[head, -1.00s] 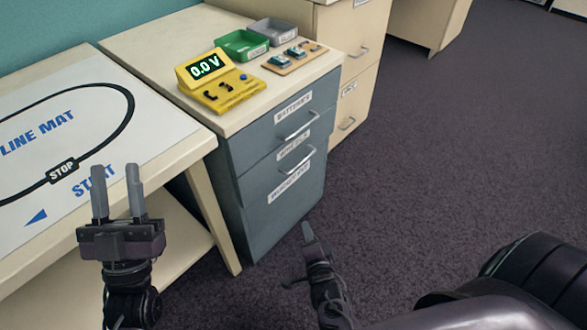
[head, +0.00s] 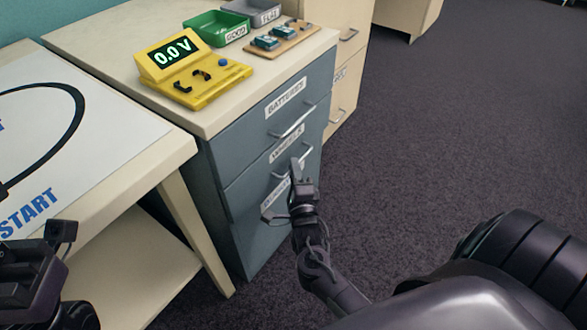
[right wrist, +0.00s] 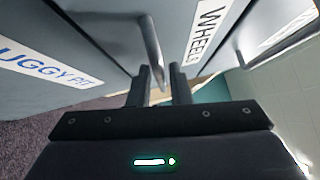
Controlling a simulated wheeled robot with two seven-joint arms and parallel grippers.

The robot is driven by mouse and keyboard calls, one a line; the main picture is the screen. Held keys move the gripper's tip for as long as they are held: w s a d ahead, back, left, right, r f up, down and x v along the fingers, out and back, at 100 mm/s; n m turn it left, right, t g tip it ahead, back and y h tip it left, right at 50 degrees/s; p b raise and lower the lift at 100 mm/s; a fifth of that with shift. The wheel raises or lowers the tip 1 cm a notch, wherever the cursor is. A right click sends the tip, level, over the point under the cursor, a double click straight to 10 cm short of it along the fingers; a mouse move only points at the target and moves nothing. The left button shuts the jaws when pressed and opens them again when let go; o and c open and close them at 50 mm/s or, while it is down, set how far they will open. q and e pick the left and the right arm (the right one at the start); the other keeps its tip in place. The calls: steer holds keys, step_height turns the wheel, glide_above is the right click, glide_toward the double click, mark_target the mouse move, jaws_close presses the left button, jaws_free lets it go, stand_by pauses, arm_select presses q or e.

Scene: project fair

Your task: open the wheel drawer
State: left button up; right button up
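The wheel drawer (head: 243,189) is the middle drawer of the blue-grey cabinet, labelled WHEELS, and looks flush with the front. Its label also shows in the right wrist view (right wrist: 205,32). Its metal handle (right wrist: 152,50) is partly hidden behind my right gripper in the head view. My right gripper (head: 296,168) is upright at this handle. In the right wrist view its two fingers (right wrist: 163,84) are apart, with the handle's bar showing between them; I cannot tell whether they touch it. My left gripper (head: 28,270) is cut off at the lower left, its fingers not clearly visible.
The BATTERIES drawer (head: 257,128) is above and the buggy kit drawer (head: 255,240) below. A yellow meter (head: 205,88), a green bin (head: 213,30) and a small board (head: 285,40) stand on the cabinet. A table with a line mat (head: 90,130) is at left; carpet is clear at right.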

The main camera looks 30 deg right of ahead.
steer(key=shift+w+d+r, duration=0.1)
steer(key=shift+w+d, duration=0.15)
steer(key=shift+w, duration=0.25)
steer(key=shift+c, duration=0.4)
jaws_close()
